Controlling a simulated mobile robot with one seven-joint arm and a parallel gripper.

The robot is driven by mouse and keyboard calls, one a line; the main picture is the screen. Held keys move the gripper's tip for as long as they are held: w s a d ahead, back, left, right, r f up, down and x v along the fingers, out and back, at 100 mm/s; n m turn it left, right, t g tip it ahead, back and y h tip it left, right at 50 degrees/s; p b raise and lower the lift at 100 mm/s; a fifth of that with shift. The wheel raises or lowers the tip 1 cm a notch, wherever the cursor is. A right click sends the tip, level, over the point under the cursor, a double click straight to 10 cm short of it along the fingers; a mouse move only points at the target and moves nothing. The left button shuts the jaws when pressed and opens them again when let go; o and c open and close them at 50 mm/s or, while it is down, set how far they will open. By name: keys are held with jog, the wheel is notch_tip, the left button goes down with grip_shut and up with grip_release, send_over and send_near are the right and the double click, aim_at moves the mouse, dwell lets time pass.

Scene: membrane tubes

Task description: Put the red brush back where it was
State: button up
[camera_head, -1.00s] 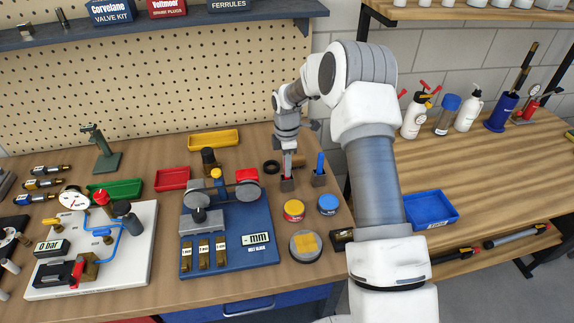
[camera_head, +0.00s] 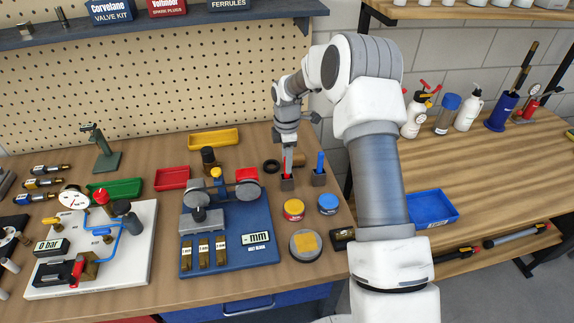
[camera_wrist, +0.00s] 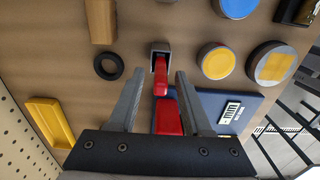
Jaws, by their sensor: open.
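The red brush (camera_wrist: 160,76) stands in a small square grey holder (camera_wrist: 158,46) on the bench; only its handle shows above the rim. In the head view, the red of the brush (camera_head: 287,176) shows at the mouth of the holder (camera_head: 287,185), just below my fingers. My gripper (camera_wrist: 158,78) is open, with one finger on each side of the brush and a visible gap to each. It points down from above in the head view (camera_head: 288,169). The bristle end is hidden inside the holder.
A second grey holder with a blue brush (camera_head: 320,161) stands close to the right. Yellow-topped (camera_head: 293,209) and blue (camera_head: 328,204) round tins stand in front. A red box (camera_head: 247,175) is to the left.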

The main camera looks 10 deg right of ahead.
notch_tip(320, 180, up, 10)
jog(key=s+r+m+t, duration=0.2)
jog(key=s+r+m, duration=0.6)
jog(key=s+r, duration=0.75)
jog(key=s+m+t, duration=0.3)
jog(key=s+m, duration=0.7)
jog(key=s, duration=1)
jog(key=shift+r+t, duration=0.3)
jog(key=shift+r, duration=0.1)
